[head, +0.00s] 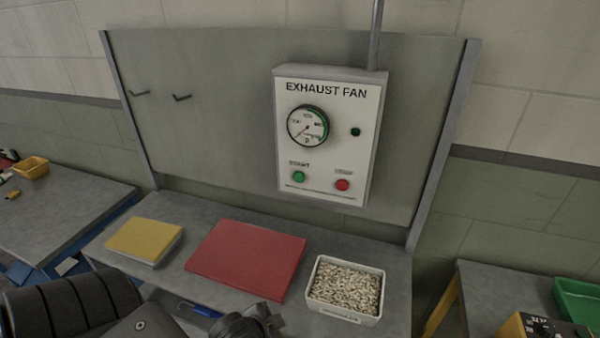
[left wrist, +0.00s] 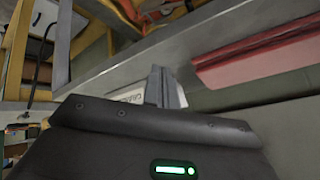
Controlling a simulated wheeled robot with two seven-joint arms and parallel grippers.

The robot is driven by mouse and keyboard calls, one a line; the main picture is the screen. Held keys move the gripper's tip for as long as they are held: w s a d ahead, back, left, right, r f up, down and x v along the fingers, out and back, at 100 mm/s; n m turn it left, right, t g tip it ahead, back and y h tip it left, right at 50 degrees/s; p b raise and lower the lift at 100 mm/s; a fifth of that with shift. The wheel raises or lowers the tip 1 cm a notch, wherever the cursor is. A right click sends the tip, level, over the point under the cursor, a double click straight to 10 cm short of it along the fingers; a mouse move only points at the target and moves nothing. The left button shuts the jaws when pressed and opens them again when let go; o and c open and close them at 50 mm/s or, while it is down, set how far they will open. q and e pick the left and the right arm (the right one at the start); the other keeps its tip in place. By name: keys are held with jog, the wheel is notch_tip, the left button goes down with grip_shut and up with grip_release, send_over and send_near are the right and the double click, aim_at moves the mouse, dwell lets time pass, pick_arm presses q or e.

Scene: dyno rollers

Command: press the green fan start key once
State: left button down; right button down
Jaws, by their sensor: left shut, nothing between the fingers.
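The green start key (head: 299,176) is at the lower left of the white exhaust fan box (head: 325,135), under a small label. The red stop key (head: 342,185) is to its right. The box hangs on a grey upright panel behind the bench. My left gripper (left wrist: 165,88) shows in the left wrist view, shut and empty, its fingers together. My left arm is low at the bottom left of the head view, well below the box and apart from the key. The fingertips cannot be made out there. My right gripper is in neither view.
A yellow book (head: 144,237), a red folder (head: 247,258) and a white tray of pale pieces (head: 345,288) lie on the bench (head: 195,212) below the box. Two hooks (head: 181,98) are on the panel at left. The space before the keys is clear.

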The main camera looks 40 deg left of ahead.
pick_arm(q)
jog(key=w+a+r+m+t, duration=0.4)
jog(key=w+a+r+t, duration=0.1)
jog(key=w+r, duration=0.15)
jog(key=w+a+r+m+t+h, duration=0.2)
jog(key=r+m+t+h, duration=0.2)
jog(key=r+m, duration=0.4)
jog(key=w+a+r+m+t+h, duration=0.3)
jog(key=r+m+t+h, duration=0.1)
jog(key=r+m, duration=0.4)
jog(key=shift+w+r+t, duration=0.3)
jog(key=shift+r, duration=0.55)
jog(key=shift+w, duration=0.1)
jog(key=b, duration=0.2)
send_near(299, 177)
jog(key=w+d+r, duration=0.3)
jog(key=w, duration=0.1)
jog(key=shift+w+d, duration=0.1)
jog(key=shift+d, duration=0.1)
